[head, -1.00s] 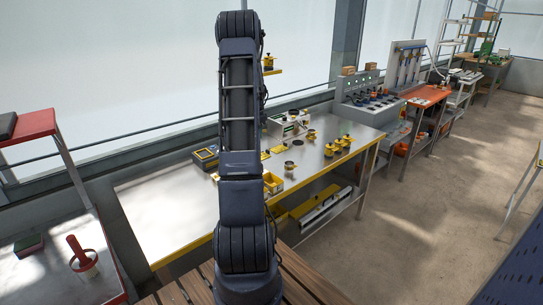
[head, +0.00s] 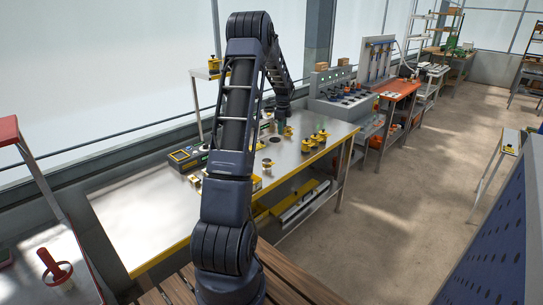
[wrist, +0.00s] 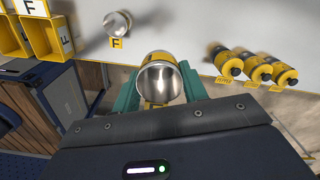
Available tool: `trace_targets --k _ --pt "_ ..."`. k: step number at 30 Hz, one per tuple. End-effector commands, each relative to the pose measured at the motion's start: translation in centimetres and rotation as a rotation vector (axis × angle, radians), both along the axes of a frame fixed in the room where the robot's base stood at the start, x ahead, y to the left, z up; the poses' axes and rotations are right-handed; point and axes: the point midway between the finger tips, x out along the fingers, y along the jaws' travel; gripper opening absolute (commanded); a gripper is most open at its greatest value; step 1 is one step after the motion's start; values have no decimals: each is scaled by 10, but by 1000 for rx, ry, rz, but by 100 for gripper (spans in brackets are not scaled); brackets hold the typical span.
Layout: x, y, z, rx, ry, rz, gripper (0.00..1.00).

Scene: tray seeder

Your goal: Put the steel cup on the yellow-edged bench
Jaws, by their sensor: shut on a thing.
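My gripper (wrist: 161,85) is shut on a steel cup (wrist: 158,78) with a yellow band, between its two teal fingers. In the wrist view I look into the cup's bright open mouth. The yellow-edged bench (head: 135,215) has a grey metal top, and its top also shows in the wrist view (wrist: 185,25). In the head view my arm reaches over the bench's far half. The gripper and held cup are not clear there. I cannot tell whether the cup touches the bench. A second steel cup (wrist: 117,22) stands near a yellow F label.
Several yellow-and-black pieces (wrist: 258,66) stand at right in the wrist view. Yellow bins (wrist: 45,38) are at upper left. A yellow-and-dark device (head: 186,158) lies on the bench. Bare top shows at the bench's near left end. An orange bench (head: 398,87) stands beyond.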

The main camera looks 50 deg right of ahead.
Motion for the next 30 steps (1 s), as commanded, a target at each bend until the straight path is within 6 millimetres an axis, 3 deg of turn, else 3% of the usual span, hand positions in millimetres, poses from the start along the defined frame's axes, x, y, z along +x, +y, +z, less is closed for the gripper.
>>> trace_targets --k 9,15,25,30 --pt "0 0 -71 3 1 2 20" --pt "0 1 -108 2 1 3 20" --pt "1 0 -130 0 0 3 20" --pt "0 0 -154 2 1 3 20"
